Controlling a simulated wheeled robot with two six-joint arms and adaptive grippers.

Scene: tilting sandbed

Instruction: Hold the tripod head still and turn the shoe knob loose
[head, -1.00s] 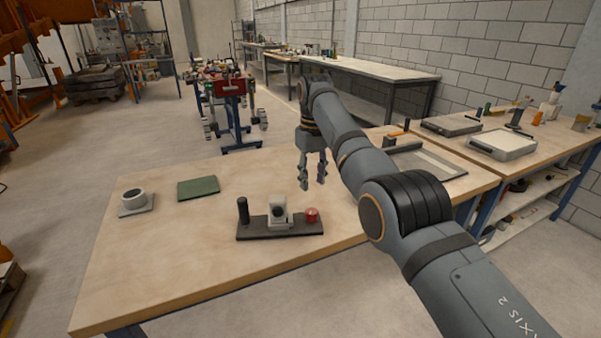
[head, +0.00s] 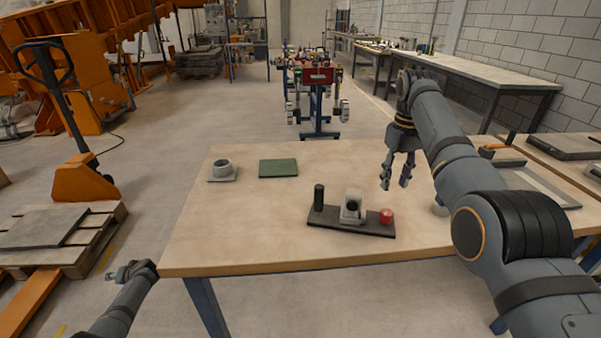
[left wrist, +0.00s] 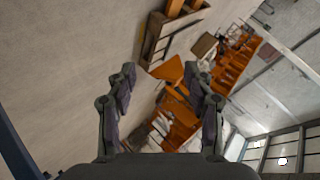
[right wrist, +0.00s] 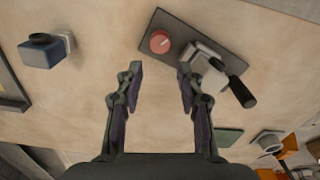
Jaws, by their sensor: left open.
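The tripod head stands on a dark base plate (head: 333,222) on the wooden table. It has a grey block (head: 353,206) with a round dark opening, an upright black handle (head: 319,197) at its left and a red knob (head: 386,215) at its right. My right gripper (head: 396,183) is open and empty, pointing down above the table behind the red knob. In the right wrist view the red knob (right wrist: 160,41) shows beyond the open fingers (right wrist: 159,72), touching neither. My left gripper (head: 133,270) is open and empty beside the table's left edge; its wrist view (left wrist: 160,76) shows only floor and background.
A grey ring on a square plate (head: 222,172) and a green pad (head: 278,167) lie at the table's back left. A dark-capped block (right wrist: 45,50) shows in the right wrist view. The table's front left is clear. A pallet jack (head: 82,175) stands left.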

